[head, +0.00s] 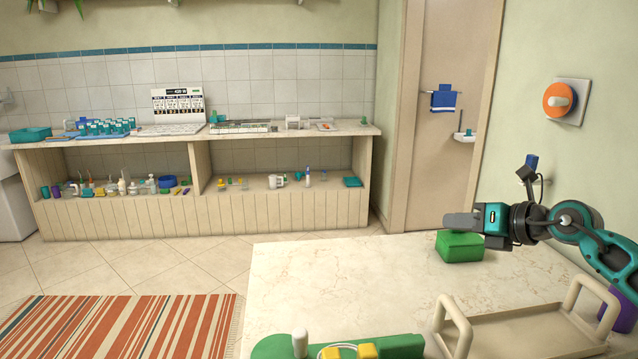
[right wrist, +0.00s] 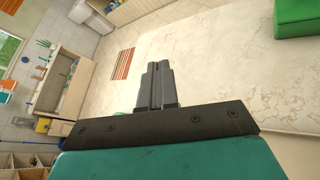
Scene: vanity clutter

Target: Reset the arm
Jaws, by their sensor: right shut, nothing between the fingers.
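My right arm (head: 585,240) reaches in from the right in the head view, over the near marble-topped table (head: 330,270). My right gripper (head: 460,221) points left, and in the picture it lies just above a green box (head: 460,247). In the right wrist view the fingers of the right gripper (right wrist: 157,82) are together with nothing between them. The green block at the top right of that view (right wrist: 297,18) is apart from the fingers. My left gripper is in neither view.
A beige tray with two handles (head: 520,328) and a green board with yellow parts (head: 400,346) lie at the table's near edge. A purple item (head: 624,308) is at the far right. The table's left and middle are clear. A cluttered counter (head: 130,142) stands at the back.

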